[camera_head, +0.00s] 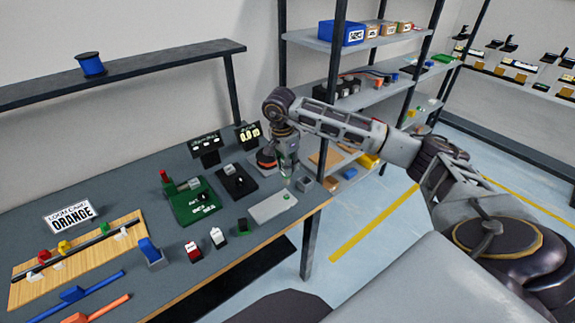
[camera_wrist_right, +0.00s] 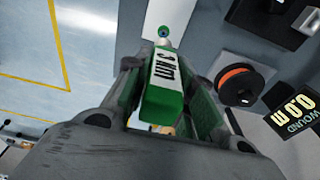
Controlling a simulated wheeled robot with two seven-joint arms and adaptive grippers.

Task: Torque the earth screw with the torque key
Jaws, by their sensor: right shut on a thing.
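My right gripper (camera_head: 287,163) points down over the right part of the bench. It is shut on the green torque key (camera_wrist_right: 165,85), whose white label reads "3 Nm". The key's thin tip points at the earth screw (camera_wrist_right: 163,31), a small round blue-green spot on a pale plate. In the head view the pale plate (camera_head: 268,208) lies flat near the bench's front edge, and the screw (camera_head: 286,196) shows on it below the gripper. I cannot tell whether tip and screw touch. My left gripper is not in view.
A display (camera_wrist_right: 293,113) reads "0.0 m". Small blocks (camera_head: 217,237) lie left of the plate.

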